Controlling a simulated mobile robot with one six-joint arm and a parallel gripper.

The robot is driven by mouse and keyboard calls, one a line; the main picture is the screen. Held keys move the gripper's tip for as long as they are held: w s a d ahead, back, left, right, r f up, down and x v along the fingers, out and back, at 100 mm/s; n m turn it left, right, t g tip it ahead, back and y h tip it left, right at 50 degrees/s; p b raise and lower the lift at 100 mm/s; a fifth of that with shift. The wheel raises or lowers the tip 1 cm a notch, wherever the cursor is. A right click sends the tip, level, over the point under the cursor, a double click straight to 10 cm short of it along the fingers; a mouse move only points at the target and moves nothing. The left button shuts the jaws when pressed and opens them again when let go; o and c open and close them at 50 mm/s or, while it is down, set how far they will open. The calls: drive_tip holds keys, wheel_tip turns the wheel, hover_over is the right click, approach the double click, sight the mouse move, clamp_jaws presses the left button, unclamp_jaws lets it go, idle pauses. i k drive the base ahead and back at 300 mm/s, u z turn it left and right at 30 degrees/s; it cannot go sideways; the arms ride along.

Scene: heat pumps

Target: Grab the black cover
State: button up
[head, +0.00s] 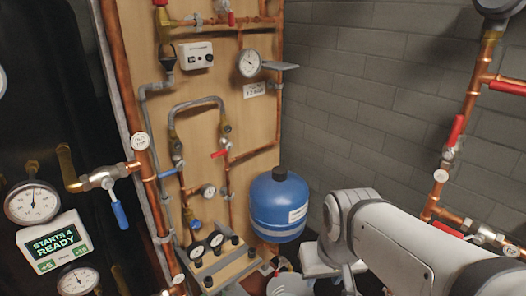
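I cannot pick out the black cover with certainty. A large dark, glossy surface (60,110) fills the left side, behind gauges and a valve. Small black caps (208,282) sit on a fitting block at the bottom of the wooden board. My white arm comes in from the lower right and bends down near the bottom middle. The fingers of my gripper do not show, so I cannot see whether they hold anything.
A wooden board (205,85) carries copper pipes, valves and gauges. A blue tank (278,212) stands just left of my arm. A display reading "STARTS 4 READY" (55,243) is at lower left. Copper pipes with red handles (455,130) run along the right. A grey block wall (350,90) is behind.

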sight(278, 173)
drive_tip(key=u, duration=0.1)
drive_tip(key=k, duration=0.4)
drive_tip(key=z, duration=0.2)
drive_tip(key=i, duration=1.45)
drive_tip(key=u, duration=0.55)
